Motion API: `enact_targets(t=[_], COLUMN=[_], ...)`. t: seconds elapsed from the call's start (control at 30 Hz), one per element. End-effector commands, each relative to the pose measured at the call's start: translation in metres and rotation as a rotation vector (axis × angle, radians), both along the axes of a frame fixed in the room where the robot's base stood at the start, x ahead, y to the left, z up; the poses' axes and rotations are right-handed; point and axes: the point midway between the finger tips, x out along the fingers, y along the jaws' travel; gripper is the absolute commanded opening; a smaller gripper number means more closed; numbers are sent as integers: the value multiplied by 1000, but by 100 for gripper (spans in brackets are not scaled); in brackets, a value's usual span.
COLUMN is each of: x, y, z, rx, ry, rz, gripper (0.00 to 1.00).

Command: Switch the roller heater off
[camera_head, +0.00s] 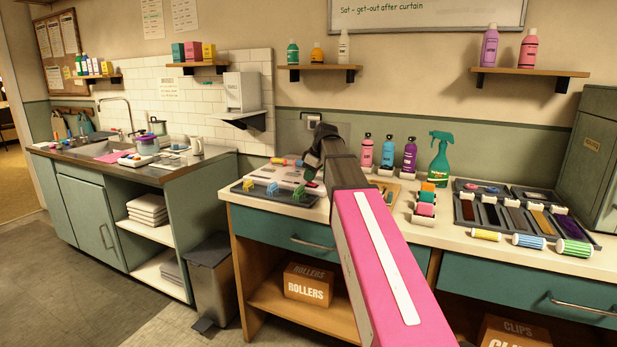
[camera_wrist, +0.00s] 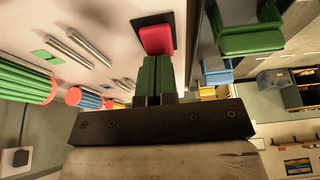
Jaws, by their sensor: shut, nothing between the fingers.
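The white roller heater (camera_head: 285,174) stands on the counter, partly hidden behind my arm. In the wrist view its pale top (camera_wrist: 105,22) fills the upper left, with metal rods and several rollers. A red rocker switch (camera_wrist: 157,38) in a black surround is on that top. My gripper (camera_wrist: 154,57) is shut and empty, its green fingertips at the near edge of the switch. I cannot tell whether they touch it. In the head view my gripper (camera_head: 311,183) is over the heater's right end, mostly hidden by my dark wrist.
A dark tray (camera_head: 245,188) of coloured clips lies in front of the heater. Several bottles (camera_head: 388,152) and a spray bottle (camera_head: 440,158) stand to the right. Dark trays of brushes (camera_head: 466,210) and loose rollers (camera_head: 530,241) are further right. A wall socket (camera_head: 311,116) is behind.

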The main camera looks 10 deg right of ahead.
Motion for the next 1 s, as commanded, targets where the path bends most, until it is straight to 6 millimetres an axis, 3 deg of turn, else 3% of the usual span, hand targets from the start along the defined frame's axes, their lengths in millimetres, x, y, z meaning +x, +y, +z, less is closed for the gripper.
enact_targets(t=[0.2, 0.63, 0.77, 1.0], x=[-9, -7, -7, -17], y=[-11, -10, -12, -26], z=[-2, 4, 19, 62], rx=[-7, -5, -6, -6], ry=[10, 6, 4, 6], rz=[-4, -2, -1, -5], gripper=[0, 0, 0, 0])
